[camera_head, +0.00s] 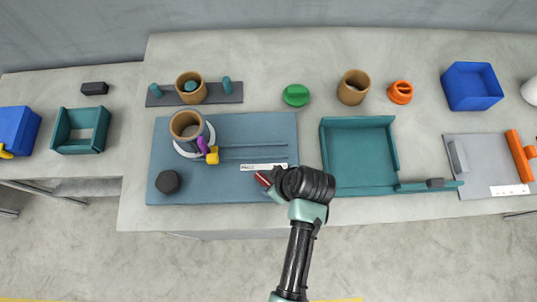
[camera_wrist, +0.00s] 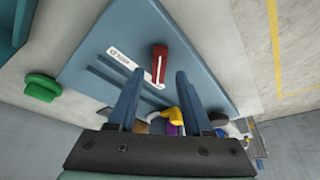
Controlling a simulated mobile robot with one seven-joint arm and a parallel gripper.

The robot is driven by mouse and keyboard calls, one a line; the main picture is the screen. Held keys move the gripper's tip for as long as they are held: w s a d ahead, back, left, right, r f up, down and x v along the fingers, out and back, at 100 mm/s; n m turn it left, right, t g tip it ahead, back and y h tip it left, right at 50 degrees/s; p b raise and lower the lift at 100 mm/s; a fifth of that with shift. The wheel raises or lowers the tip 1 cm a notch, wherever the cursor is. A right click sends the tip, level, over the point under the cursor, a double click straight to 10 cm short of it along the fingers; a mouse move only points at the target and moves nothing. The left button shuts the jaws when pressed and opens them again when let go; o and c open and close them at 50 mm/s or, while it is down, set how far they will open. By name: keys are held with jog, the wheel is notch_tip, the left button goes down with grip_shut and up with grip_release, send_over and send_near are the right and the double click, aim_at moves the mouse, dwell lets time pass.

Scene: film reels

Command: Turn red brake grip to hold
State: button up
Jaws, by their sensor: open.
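The red brake grip (camera_head: 263,179) sits near the front right corner of the blue-grey board (camera_head: 225,190), partly hidden by my gripper. In the wrist view the grip (camera_wrist: 159,60) is a short red bar with a pale line along it. A white label (camera_head: 262,167) with small dark print lies beside it; I cannot read it fully. My gripper (camera_wrist: 157,78) is open, one finger on each side of the grip's line in the picture. The grip shows between and beyond the fingertips; I cannot tell whether they touch it.
On the board stand a brown cup (camera_head: 186,124) on a white disc, a yellow block (camera_head: 212,156) and a dark knob (camera_head: 167,182). A teal tray (camera_head: 358,186) lies just right of my gripper. A green knob (camera_head: 296,95) is behind the board.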

aim_at(264, 182)
jog(key=shift+x, duration=1.5)
jog(key=shift+w, duration=0.1)
grip_shut()
